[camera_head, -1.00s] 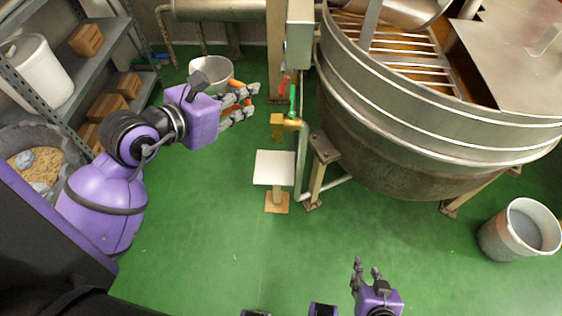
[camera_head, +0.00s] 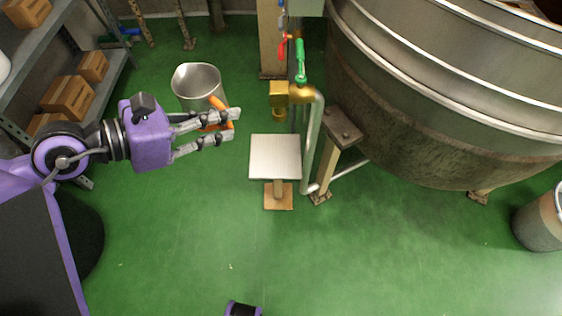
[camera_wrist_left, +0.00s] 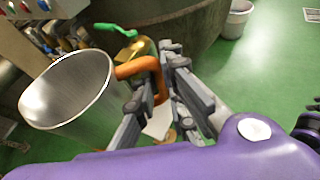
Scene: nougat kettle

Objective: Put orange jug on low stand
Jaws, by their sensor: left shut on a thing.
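A metal jug (camera_head: 196,88) with an orange handle (camera_head: 217,103) is held in the air by my left gripper (camera_head: 233,125). The gripper is shut on the orange handle, as the left wrist view also shows (camera_wrist_left: 150,68). The jug body (camera_wrist_left: 68,92) is left of the fingers there, its open mouth in sight. The low stand (camera_head: 275,157) has a square pale top on a short post with a wooden foot. Its top is bare. The gripper and jug are to its left and apart from it.
A brass tap (camera_head: 281,100) with a green lever (camera_head: 299,62) is just behind the stand. A large metal kettle (camera_head: 430,110) on legs stands to the right. A shelf with boxes (camera_head: 68,95) is at the left. The green floor in front is clear.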

